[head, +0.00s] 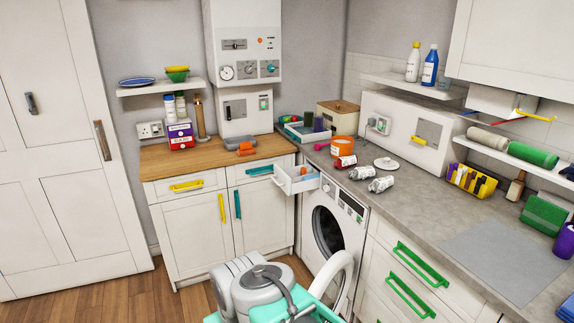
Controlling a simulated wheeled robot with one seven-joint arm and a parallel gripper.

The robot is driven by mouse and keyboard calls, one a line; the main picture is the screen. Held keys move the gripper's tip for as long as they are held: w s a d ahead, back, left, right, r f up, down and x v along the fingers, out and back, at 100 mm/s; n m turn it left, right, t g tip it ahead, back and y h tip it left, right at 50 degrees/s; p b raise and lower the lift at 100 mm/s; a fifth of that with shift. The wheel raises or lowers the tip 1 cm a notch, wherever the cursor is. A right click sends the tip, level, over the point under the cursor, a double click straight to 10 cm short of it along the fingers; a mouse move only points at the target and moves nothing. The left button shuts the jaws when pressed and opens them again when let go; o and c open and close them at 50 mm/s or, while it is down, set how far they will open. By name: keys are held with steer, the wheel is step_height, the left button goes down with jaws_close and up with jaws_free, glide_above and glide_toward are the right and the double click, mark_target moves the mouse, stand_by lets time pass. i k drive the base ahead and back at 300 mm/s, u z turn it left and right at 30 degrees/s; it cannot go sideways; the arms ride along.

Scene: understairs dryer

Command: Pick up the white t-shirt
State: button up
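I cannot pick out a white t-shirt in the head view. A white front-loading dryer (350,218) stands under the grey counter, with a dark round opening in its front. Its round white door (346,268) appears swung open toward me. The inside of the drum is too dark to tell what lies in it. A teal rim or frame (318,306) shows at the bottom edge, partly hidden by my grey and white arm. No fingertips of my gripper show, so I cannot see whether it holds anything.
A small white drawer (297,181) stands pulled out above the dryer's left side. A wood-topped cabinet (200,160) stands left. Wooden floor (110,297) is clear at lower left.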

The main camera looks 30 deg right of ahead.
mark_target(378, 185)
steer(key=u, duration=0.1)
steer(key=i, duration=1.95)
steer(key=z, duration=0.65)
steer(key=i, duration=0.9)
steer(key=z, duration=1.6)
steer(key=i, duration=0.75)
steer(key=z, duration=0.6)
